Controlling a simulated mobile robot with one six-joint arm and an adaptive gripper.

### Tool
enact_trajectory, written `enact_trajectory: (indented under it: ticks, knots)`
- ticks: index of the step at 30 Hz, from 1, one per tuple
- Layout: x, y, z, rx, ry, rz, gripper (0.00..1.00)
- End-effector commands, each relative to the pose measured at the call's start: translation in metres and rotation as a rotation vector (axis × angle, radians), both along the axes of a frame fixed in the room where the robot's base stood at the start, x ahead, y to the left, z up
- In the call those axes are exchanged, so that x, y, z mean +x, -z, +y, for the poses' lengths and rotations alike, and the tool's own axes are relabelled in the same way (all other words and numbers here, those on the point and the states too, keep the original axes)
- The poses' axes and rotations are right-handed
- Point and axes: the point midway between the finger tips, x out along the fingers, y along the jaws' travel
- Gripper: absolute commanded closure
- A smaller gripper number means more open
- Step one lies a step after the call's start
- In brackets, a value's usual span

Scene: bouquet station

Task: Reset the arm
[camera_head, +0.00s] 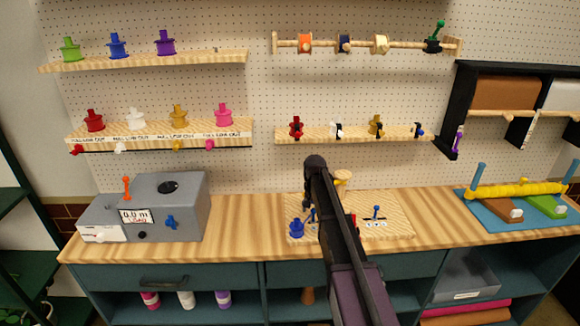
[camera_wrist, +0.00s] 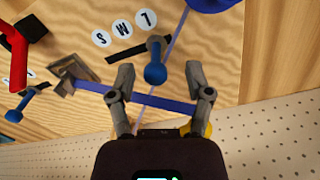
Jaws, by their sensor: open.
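My gripper (camera_wrist: 162,85) is open in the wrist view, with its two grey fingers spread apart. A lever with a blue knob (camera_wrist: 155,72) shows between and just beyond the fingertips, and I see no finger closed on it. A purple-blue ribbon strip (camera_wrist: 92,87) crosses behind the fingers. In the head view my dark arm (camera_head: 335,215) reaches over the wooden board (camera_head: 400,229) on the counter. The arm hides part of that board, and the gripper's fingers cannot be made out there.
On the board stand a blue spool (camera_head: 296,229) and a small blue-knobbed lever (camera_head: 376,211). A grey machine (camera_head: 185,205) with a display sits at left. A blue mat (camera_head: 478,213) with a yellow roller (camera_head: 520,189) is at right. Shelves with spools line the pegboard; the counter between machine and board is clear.

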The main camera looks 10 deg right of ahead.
Motion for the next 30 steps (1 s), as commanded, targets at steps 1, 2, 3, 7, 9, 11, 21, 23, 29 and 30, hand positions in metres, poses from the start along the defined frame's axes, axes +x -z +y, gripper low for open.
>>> enact_trajectory:
  ticks: [1, 2, 3, 7, 9, 11, 21, 23, 29, 30]
  knots:
    - [-0.008, 0.0, 0.001, -0.001, -0.006, 0.0, 0.35]
    - [-0.012, 0.0, 0.001, -0.001, -0.01, 0.0, 0.35]
    - [-0.018, 0.0, 0.002, -0.001, -0.017, 0.0, 0.35]
    - [-0.05, 0.0, 0.005, -0.001, -0.053, 0.0, 0.35]
    - [-0.073, 0.0, 0.008, -0.001, -0.081, 0.0, 0.35]
    - [-0.095, 0.0, 0.011, -0.001, -0.107, 0.0, 0.35]
    - [-0.226, 0.0, 0.026, -0.002, -0.28, 0.001, 0.35]
    - [-0.245, 0.0, 0.027, -0.002, -0.306, 0.001, 0.35]
    - [-0.283, 0.0, 0.031, -0.002, -0.368, 0.001, 0.35]
    - [-0.287, 0.0, 0.032, -0.002, -0.373, 0.001, 0.35]
